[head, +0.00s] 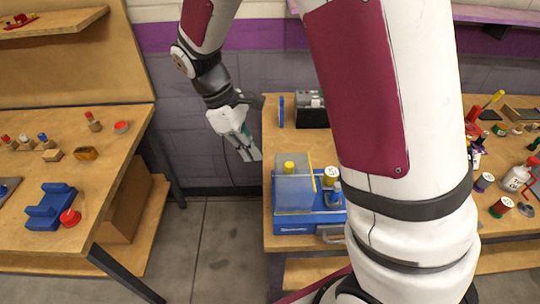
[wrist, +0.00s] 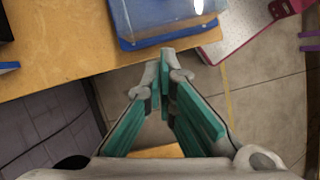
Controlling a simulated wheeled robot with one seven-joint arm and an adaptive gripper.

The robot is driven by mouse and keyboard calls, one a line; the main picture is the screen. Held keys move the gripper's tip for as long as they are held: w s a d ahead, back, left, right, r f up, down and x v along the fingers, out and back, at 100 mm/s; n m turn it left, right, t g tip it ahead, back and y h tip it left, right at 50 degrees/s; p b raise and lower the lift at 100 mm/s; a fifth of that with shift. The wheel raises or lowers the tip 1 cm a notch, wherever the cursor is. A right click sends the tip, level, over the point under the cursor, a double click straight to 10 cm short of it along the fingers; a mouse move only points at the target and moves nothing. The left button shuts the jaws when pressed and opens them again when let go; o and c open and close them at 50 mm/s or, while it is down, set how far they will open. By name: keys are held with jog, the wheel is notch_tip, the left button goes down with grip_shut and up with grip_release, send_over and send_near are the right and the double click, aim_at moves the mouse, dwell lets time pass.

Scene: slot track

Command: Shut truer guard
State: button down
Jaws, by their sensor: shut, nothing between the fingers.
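The truer is a blue machine (head: 308,222) at the left front edge of the right-hand bench. Its guard, a clear panel (head: 293,195), stands at the left part of the blue base, with a yellow strip beside it. How far the guard is swung is hard to tell. In the wrist view the clear guard (wrist: 165,12) shows at the top, over the blue base (wrist: 170,38). My gripper (head: 250,154) is shut and empty, left of the bench edge and behind the truer. Its fingertips (wrist: 167,56) point toward the blue base, apart from it as far as I can tell.
The right-hand bench (head: 268,150) carries a dark machine (head: 312,112), a thin blue upright piece (head: 281,111), spools and bottles. The left bench (head: 110,150) holds a blue cradle (head: 50,207) and small parts. Open floor (head: 215,235) lies between the benches. My arm hides part of the right bench.

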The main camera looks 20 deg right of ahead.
aim_at(276, 166)
jog(key=s+d, duration=0.1)
jog(key=d, duration=0.1)
jog(key=s+d+f+p, duration=0.1)
jog(key=s, duration=0.1)
jog(key=shift+d+f, duration=0.2)
jog(key=shift+d, duration=0.15)
jog(key=shift+d, duration=0.1)
jog(key=s+d+p, duration=0.3)
jog(key=s+d, duration=0.1)
jog(key=d, duration=0.5)
jog(key=shift+d, duration=0.4)
